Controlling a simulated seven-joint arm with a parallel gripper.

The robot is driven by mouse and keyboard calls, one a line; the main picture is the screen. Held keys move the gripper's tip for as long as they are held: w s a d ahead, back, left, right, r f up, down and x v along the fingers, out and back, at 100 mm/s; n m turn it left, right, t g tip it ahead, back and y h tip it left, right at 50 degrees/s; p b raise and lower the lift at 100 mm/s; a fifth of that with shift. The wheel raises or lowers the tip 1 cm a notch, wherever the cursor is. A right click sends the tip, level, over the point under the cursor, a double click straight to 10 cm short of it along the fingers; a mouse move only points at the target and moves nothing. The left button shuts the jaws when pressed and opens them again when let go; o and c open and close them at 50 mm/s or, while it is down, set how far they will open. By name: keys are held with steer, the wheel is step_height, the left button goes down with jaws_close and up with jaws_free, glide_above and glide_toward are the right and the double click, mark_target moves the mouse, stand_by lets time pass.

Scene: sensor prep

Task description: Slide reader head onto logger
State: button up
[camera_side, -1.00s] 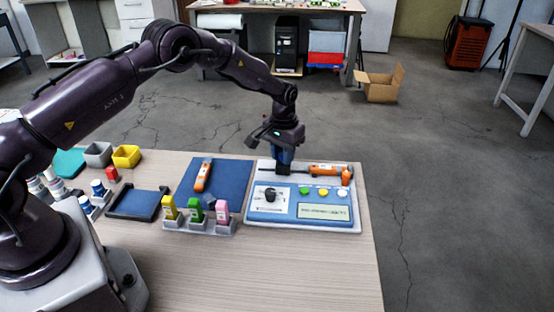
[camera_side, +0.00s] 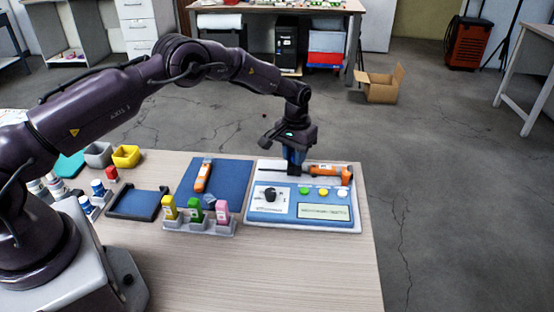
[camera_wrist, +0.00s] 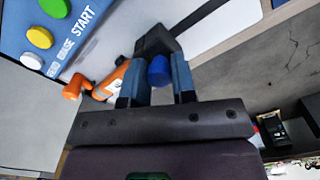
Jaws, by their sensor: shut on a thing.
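The orange logger (camera_side: 328,171) lies along the back of the blue-and-white station (camera_side: 270,222). Its orange body also shows in the wrist view (camera_wrist: 103,86), to the left of my fingers. My gripper (camera_side: 294,166) points down over the back of the station, just left of the logger's orange body. In the wrist view, its two blue fingers (camera_wrist: 159,85) are shut around the dark reader head (camera_wrist: 156,41), with a blue round part (camera_wrist: 158,71) between them. The fingers partly hide the head, and I cannot tell whether it touches the logger.
The station's front has a black knob, green, yellow and white buttons and a display (camera_side: 324,212). To its left are a blue mat (camera_side: 229,180) with another orange device (camera_side: 203,175), and a rack (camera_side: 198,227) of coloured pieces. The table front is clear.

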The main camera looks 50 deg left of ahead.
steer(key=shift+w+d, duration=0.55)
steer(key=shift+w, duration=0.1)
stand_by(0.4)
steer(key=o, duration=0.7)
steer(key=shift+c, duration=0.2)
steer(key=shift+d+r, duration=0.1)
steer(key=shift+r, duration=3.4)
steer(key=shift+w, duration=0.1)
